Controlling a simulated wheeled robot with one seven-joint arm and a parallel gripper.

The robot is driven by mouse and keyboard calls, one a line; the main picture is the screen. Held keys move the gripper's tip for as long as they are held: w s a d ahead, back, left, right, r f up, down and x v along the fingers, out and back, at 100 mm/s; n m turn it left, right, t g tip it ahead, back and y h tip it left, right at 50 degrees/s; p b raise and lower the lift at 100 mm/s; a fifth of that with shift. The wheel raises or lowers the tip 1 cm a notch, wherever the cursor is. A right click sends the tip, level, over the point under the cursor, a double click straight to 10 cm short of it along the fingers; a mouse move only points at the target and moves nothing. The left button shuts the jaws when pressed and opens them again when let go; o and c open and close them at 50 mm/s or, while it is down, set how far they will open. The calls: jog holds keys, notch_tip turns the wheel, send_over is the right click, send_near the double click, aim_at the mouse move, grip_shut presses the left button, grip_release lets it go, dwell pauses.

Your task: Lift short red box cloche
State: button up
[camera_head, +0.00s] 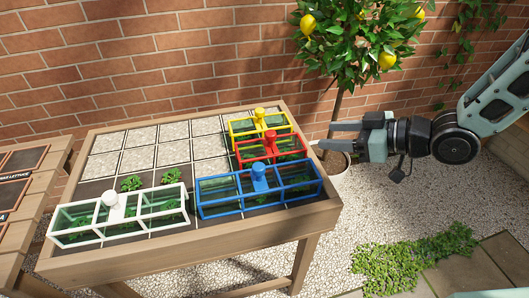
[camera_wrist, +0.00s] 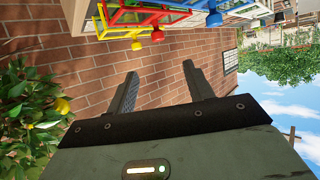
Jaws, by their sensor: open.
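The short red box cloche (camera_head: 271,147) stands on the planting table, a clear box with a red frame and a red knob on top. It sits between the yellow cloche (camera_head: 260,123) and the longer blue cloche (camera_head: 259,187). The red cloche also shows in the wrist view (camera_wrist: 132,32), near the top edge and partly cut off. My gripper (camera_head: 332,135) is open and empty, to the right of the red cloche and apart from it, its fingers pointing left. In the wrist view its two fingers (camera_wrist: 160,85) are spread with only brick wall between them.
A long white cloche (camera_head: 118,214) stands at the table's front left. The wooden table (camera_head: 200,248) has gravel squares at the back and seedlings nearer the front. A potted lemon tree (camera_head: 350,45) stands behind my gripper, against the brick wall.

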send_near(273, 133)
jog(key=x, duration=0.4)
jog(key=shift+p+x, duration=0.4)
jog(key=shift+x, duration=2.15)
jog(key=shift+r, duration=0.1)
grip_shut()
